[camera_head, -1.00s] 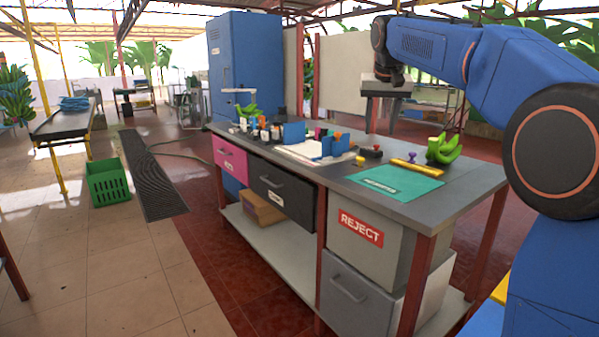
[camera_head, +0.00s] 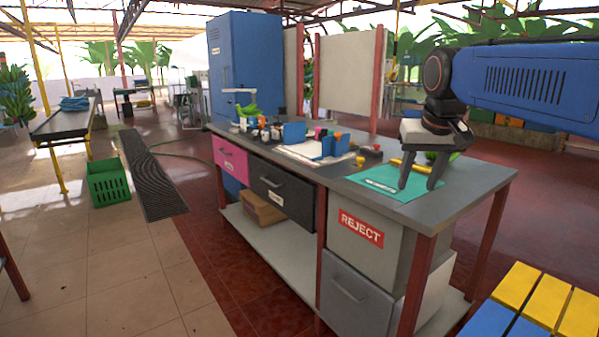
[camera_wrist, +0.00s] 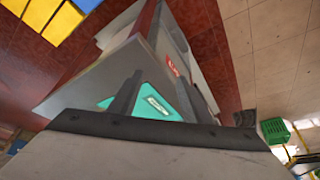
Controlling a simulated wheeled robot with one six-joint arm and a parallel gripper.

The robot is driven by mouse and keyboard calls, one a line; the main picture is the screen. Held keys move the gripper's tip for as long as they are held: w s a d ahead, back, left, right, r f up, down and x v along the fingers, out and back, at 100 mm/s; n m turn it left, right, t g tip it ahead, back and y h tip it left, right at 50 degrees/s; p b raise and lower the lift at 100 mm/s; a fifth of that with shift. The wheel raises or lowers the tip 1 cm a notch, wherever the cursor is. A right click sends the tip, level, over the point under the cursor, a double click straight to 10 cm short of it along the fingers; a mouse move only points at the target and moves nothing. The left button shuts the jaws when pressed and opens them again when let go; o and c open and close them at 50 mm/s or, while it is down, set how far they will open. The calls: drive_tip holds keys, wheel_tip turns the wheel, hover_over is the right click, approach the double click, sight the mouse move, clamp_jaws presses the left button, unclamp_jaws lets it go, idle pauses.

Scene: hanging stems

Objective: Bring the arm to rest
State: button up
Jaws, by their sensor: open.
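My gripper (camera_head: 421,184) is open, with its two dark fingers apart and nothing between them. In the head view it hangs in front of the right end of the workbench (camera_head: 460,187), covering part of the teal mat (camera_head: 382,183). Its height above the bench is hard to tell. In the wrist view both fingers (camera_wrist: 152,97) point toward the bench, and the teal mat shows between and beyond them. Green bananas (camera_head: 431,156) on the bench are mostly hidden behind my gripper.
A yellow tool (camera_head: 408,168), blue holders (camera_head: 335,146) and several small items stand on the bench. The reject bin (camera_head: 362,232) sits under it. A yellow and blue slatted surface (camera_head: 545,300) is at lower right. A green crate (camera_head: 108,183) stands on open floor at left.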

drive_tip(key=s+d+f, duration=0.2)
drive_tip(key=s+f, duration=2.1)
drive_tip(key=s, duration=0.2)
drive_tip(key=shift+n, duration=0.4)
drive_tip(key=shift+s, duration=0.1)
idle(0.3)
